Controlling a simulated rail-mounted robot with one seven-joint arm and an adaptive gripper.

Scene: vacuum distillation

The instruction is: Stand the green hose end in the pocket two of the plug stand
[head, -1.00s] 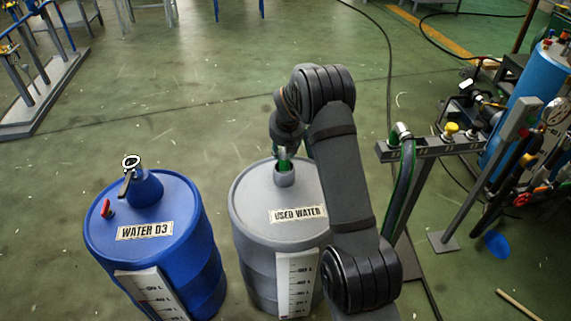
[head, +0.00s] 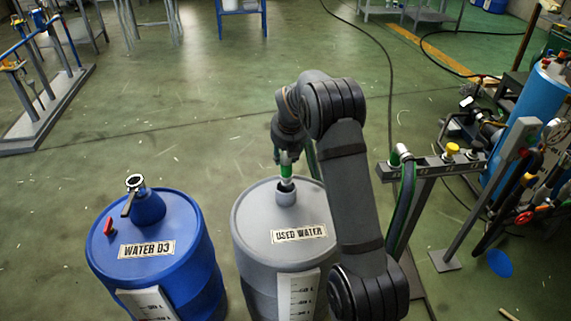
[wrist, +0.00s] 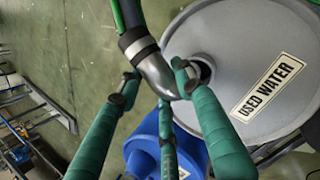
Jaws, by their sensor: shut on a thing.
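The green hose end (wrist: 155,68), a silver elbow with a dark collar, sits between the teal fingers of my gripper (wrist: 168,88) in the wrist view. In the head view, my gripper (head: 286,178) is over the neck of the grey USED WATER drum (head: 255,222). My gripper is shut on the hose end, whose lower tip is at the neck's mouth; I cannot tell whether it is clear of the rim. The plug stand (head: 425,167), a grey rail on a post, is at the right. Its pockets are hard to tell apart.
A silver-topped hose (head: 404,151) and a yellow plug (head: 453,149) are at the plug stand. A blue WATER D3 drum (head: 185,235) with a funnel stands left of the grey drum. A blue cylinder and piping (head: 520,125) crowd the far right. The floor behind is mostly clear.

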